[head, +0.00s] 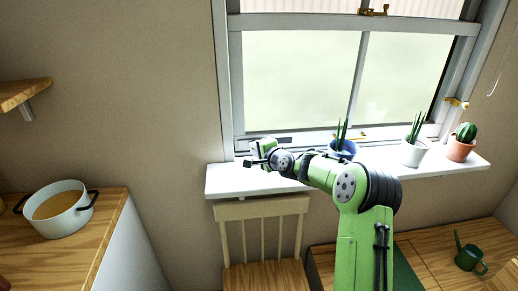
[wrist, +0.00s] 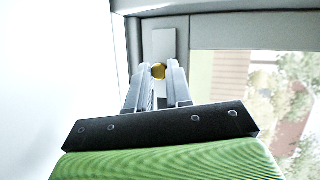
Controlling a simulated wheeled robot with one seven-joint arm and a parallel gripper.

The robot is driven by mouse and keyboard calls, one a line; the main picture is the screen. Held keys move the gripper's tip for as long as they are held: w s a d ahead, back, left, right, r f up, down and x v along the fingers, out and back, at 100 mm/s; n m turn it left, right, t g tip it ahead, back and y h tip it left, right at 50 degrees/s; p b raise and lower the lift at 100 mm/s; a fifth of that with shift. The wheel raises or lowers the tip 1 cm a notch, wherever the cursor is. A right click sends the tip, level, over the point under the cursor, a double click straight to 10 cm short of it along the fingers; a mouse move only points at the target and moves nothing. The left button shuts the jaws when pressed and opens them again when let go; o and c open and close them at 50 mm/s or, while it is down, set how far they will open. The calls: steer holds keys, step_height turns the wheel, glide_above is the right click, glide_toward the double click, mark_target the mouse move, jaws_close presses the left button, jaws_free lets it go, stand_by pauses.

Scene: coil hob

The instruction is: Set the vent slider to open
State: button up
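In the wrist view, a small round gold knob (wrist: 158,71), seemingly the vent slider's, sits between the tips of my gripper (wrist: 158,68). A pale grey upright plate (wrist: 163,42) is behind it on the window frame. The fingers are only a little apart and the knob about fills the gap; I cannot tell whether they press on it. In the head view my gripper (head: 250,162) is at the window's lower left corner, just above the sill, and the knob cannot be made out. A dark slotted strip (head: 284,140) runs along the lower frame there.
The white sill (head: 230,184) holds a blue pot (head: 342,152), a white pot (head: 413,153) and a terracotta pot (head: 460,151) with plants, right of my gripper. A wooden chair (head: 262,210) stands below. A cooking pot (head: 60,213) is on the left counter.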

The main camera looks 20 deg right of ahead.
steer(key=o, duration=0.5)
steer(key=shift+a, duration=0.3)
steer(key=shift+c, duration=0.2)
steer(key=shift+d, duration=0.1)
steer(key=shift+s, duration=0.25)
steer(key=v, duration=1.5)
steer(key=shift+d+p, duration=0.15)
steer(key=shift+p, duration=0.15)
steer(key=shift+r, duration=0.2)
